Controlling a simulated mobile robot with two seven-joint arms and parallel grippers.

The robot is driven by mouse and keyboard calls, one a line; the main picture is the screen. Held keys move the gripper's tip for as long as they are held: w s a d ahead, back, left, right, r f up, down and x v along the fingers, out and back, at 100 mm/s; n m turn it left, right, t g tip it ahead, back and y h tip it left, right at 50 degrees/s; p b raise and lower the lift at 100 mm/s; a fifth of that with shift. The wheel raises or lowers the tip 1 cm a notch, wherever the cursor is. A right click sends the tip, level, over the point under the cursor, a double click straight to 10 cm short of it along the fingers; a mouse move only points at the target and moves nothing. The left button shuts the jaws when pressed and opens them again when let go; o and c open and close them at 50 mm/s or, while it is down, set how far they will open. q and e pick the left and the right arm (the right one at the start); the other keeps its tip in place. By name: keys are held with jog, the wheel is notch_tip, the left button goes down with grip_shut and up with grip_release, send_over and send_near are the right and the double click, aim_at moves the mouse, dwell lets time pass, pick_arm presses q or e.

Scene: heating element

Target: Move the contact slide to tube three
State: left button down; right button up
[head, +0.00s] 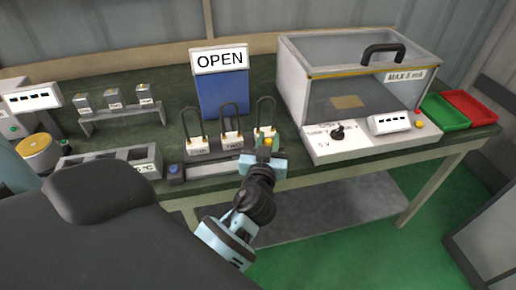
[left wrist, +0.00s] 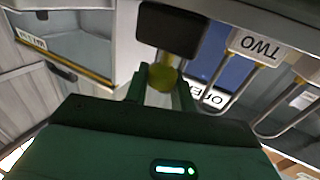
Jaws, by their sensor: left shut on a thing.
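Three U-shaped tubes on white labelled blocks stand in a row behind a rail (head: 208,169). The middle tube (head: 231,138) is labelled TWO, and its label (left wrist: 262,47) shows upside down in the left wrist view. The right tube, tube three (head: 265,131), has its label largely hidden. My left gripper (head: 267,153) is in front of tube three and is shut on the contact slide's yellow knob (left wrist: 163,77). A black block (left wrist: 172,28) shows just beyond the knob. The slide's contact with the rail is hidden. My right gripper is not in view.
A clear-lidded box (head: 360,80) with a black handle and dial stands to the right. Green (head: 445,112) and red (head: 470,106) trays lie beyond it. A blue OPEN sign (head: 221,90) stands behind the tubes. A grey compartment holder (head: 110,165) is at the left.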

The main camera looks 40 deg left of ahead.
pick_arm(q)
jog(key=shift+w+d+f+b, duration=0.15)
jog(key=shift+w+d+b, duration=0.15)
jog(key=shift+w+d, duration=0.35)
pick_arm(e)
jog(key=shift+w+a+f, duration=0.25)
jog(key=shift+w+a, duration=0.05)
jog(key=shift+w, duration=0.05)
pick_arm(q)
jog(key=shift+r, duration=0.2)
jog(key=c, duration=1.2)
grip_release()
jog(key=shift+w, duration=0.15)
jog(key=shift+o, duration=0.2)
jog(key=shift+f, duration=0.1)
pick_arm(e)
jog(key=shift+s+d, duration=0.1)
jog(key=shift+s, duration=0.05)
